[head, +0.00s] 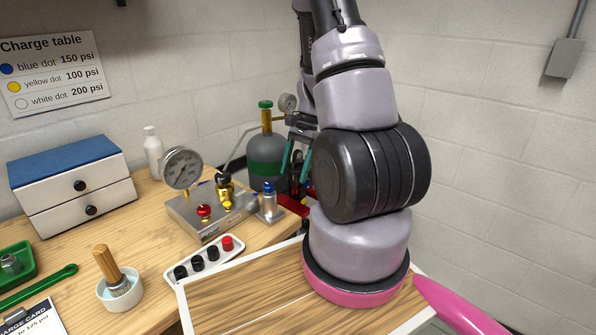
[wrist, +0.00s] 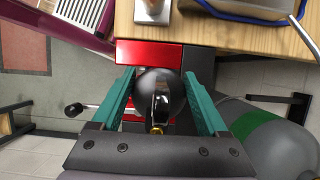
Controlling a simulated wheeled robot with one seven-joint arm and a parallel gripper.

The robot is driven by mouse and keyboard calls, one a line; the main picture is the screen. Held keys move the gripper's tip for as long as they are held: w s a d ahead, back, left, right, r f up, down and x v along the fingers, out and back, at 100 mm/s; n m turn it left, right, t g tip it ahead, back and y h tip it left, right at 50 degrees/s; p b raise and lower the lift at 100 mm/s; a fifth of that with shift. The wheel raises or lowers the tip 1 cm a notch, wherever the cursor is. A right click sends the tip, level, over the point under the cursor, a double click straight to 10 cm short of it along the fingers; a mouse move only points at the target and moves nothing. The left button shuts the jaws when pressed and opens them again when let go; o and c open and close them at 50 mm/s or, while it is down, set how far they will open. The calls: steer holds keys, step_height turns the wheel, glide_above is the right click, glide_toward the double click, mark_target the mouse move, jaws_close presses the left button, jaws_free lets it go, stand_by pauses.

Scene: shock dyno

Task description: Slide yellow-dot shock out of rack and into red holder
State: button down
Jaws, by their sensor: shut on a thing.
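My gripper (wrist: 158,98) has its teal fingers shut on a dark, round-ended shock (wrist: 155,85) with a small gold fitting at its lower end in the wrist view. No yellow dot can be made out on it. The red holder (wrist: 148,54) shows just above and partly behind the shock; whether the two touch cannot be told. In the head view my gripper (head: 294,158) is beyond the bench's right end, partly hidden by my arm. A bit of the red holder (head: 292,205) shows below it. The rack cannot be made out.
A green-banded gas cylinder (head: 266,155) stands close to the left of my gripper and at lower right in the wrist view (wrist: 268,140). A blue-capped metal piece (head: 269,203) stands near the bench edge, beside the gauge block (head: 205,212). A cap tray (head: 205,260) lies in front.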

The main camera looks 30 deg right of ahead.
steer(key=shift+w+a, duration=0.2)
steer(key=shift+w, duration=0.35)
steer(key=shift+f, duration=0.4)
jaws_free()
steer(key=shift+f, duration=0.1)
steer(key=v, duration=1.1)
steer(key=shift+s, duration=0.1)
steer(key=shift+f, duration=0.1)
